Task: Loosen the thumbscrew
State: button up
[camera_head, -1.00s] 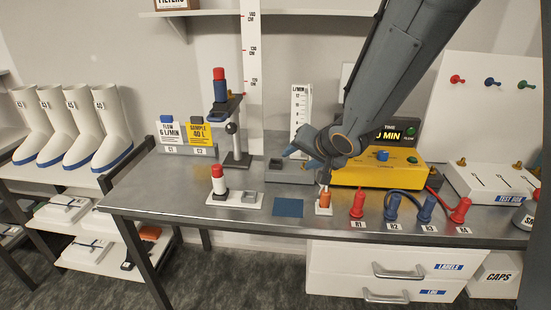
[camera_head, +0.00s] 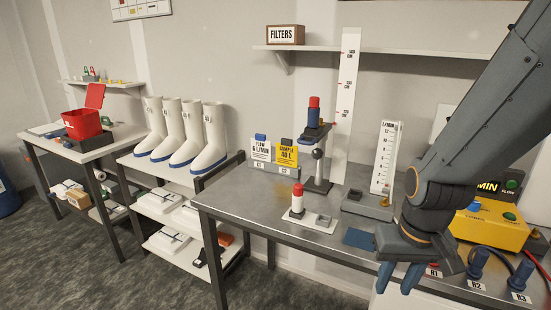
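A dark stand (camera_head: 317,184) stands at the back of the metal bench (camera_head: 262,207), holding a red-topped blue cylinder (camera_head: 314,112) upright in its clamp. A round dark knob (camera_head: 318,154) sits on its post below the clamp; it may be the thumbscrew, but I cannot tell for sure. A small brass knob (camera_head: 385,201) shows on the grey base of the flow gauge. My gripper (camera_head: 398,277) is at the bench's front edge, lower right, well apart from the stand. Its two fingers are apart with nothing seen between them.
A white base (camera_head: 322,221) with a red-and-white cylinder (camera_head: 297,199) stands before the stand. A blue mat (camera_head: 359,238) lies beside my gripper. Boots (camera_head: 182,140) and a red box (camera_head: 82,123) are left.

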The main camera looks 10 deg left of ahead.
aim_at(317, 153)
jog(key=u, duration=0.95)
jog(key=k, duration=0.9)
jog(key=z, duration=1)
jog(key=i, duration=1.5)
